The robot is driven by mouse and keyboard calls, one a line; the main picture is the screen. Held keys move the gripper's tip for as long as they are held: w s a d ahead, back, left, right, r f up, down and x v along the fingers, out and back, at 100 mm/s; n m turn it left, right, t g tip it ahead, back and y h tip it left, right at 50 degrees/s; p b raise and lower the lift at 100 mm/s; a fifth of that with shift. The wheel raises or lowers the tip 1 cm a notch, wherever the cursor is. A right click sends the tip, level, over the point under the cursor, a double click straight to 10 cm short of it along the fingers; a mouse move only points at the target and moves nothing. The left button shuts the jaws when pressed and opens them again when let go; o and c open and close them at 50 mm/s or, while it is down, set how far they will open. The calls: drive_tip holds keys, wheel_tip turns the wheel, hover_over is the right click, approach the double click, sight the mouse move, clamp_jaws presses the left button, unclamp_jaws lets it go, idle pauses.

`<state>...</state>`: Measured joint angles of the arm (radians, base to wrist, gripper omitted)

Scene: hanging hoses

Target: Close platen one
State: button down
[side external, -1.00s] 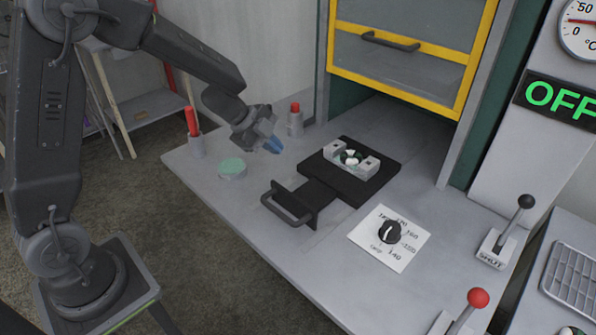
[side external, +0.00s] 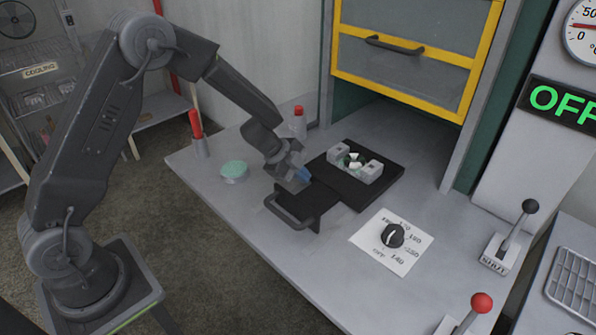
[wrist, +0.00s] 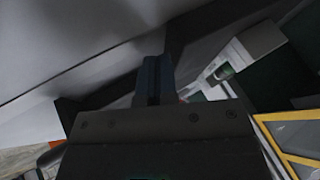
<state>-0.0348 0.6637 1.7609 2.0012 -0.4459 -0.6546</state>
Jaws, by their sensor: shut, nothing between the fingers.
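A black sliding plate (side external: 385,184) lies on the grey bench, drawn out in front of the press. A dark pull handle (side external: 289,214) is at its near-left end, behind which stands a dark upright strip. A light grey mould (side external: 369,171) with small white and dark green pieces in it sits on the plate. My gripper (side external: 301,176) is shut and empty, its blue tips low beside the handle end of the plate. In the wrist view the shut blue fingers (wrist: 153,82) point at a dark edge; I cannot tell whether they touch it.
The yellow-framed guard (side external: 405,48) is above an open bay at the back. A dial (side external: 391,235), a black lever marked SHUT (side external: 515,230) and a red-knobbed lever (side external: 481,303) are on the right. A green-topped disc (side external: 234,169) and a red-capped bottle (side external: 299,121) stand on the left.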

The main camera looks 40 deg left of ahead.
sight(336, 152)
drive_tip(key=w, duration=1.3)
drive_tip(key=shift+w, duration=0.1)
drive_tip(key=v, duration=1)
drive_tip(key=x, duration=0.9)
drive_tip(key=shift+w+d+f, duration=0.1)
drive_tip(key=shift+d+f, duration=0.05)
drive_tip(key=shift+d, duration=0.2)
drive_tip(key=shift+w, duration=0.1)
